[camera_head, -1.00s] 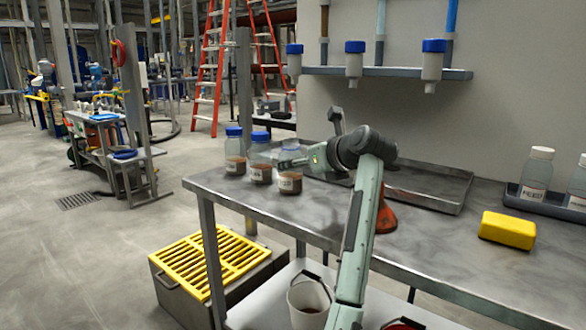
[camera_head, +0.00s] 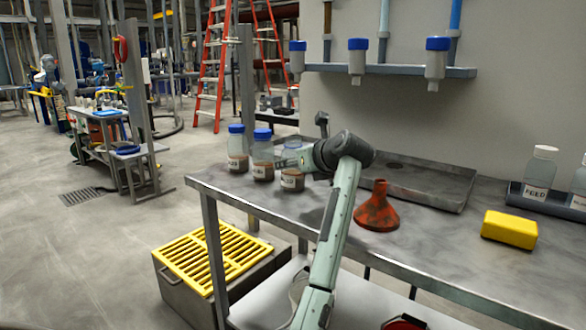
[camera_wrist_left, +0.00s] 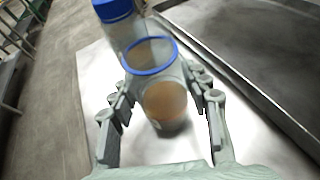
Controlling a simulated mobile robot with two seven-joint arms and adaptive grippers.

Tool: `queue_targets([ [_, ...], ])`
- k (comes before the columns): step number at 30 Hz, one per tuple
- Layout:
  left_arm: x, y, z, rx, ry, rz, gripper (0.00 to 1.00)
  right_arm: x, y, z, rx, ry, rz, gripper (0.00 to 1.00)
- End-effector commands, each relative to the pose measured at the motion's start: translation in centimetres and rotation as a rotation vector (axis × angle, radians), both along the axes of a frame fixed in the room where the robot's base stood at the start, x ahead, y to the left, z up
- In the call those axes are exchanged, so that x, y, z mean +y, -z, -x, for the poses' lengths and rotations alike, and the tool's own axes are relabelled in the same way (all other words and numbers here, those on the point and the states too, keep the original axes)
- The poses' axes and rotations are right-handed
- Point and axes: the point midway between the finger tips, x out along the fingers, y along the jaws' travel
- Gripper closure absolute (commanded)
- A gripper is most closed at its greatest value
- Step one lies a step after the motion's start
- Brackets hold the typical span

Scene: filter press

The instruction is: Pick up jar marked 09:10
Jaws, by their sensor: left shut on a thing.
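Three clear jars with brown contents and white labels stand in a row at the table's left end: a left jar (camera_head: 237,160) and a middle jar (camera_head: 263,165), both with blue caps, and a right jar (camera_head: 292,181). The label writing is too small to read. My left gripper (camera_head: 293,162) is at the right jar, its fingers on both sides of it. In the left wrist view, this jar (camera_wrist_left: 165,103) is between the fingers of the gripper (camera_wrist_left: 165,88), with a blue ring at its top. A blue-capped jar (camera_wrist_left: 125,35) is just beyond it. My right gripper is out of view.
A red-brown funnel (camera_head: 377,210) stands on the steel table (camera_head: 330,222), right of my arm. A shallow metal tray (camera_head: 440,200) lies behind it. A yellow block (camera_head: 509,229) and a rack with a FEED bottle (camera_head: 538,180) are further right.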

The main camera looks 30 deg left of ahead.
Motion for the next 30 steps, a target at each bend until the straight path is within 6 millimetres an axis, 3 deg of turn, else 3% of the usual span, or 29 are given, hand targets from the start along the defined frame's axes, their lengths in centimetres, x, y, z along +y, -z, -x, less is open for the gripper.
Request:
queue_targets([
  [4, 0.0, -0.1, 0.0, -0.001, 0.000, 0.000, 0.86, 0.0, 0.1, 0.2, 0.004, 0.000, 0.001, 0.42],
  [17, 0.0, -0.5, 0.0, -0.002, 0.001, -0.001, 0.86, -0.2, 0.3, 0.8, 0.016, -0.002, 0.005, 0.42],
  [30, 0.0, -4.3, 0.0, -0.003, 0.000, 0.001, 0.86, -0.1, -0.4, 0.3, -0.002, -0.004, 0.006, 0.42],
])
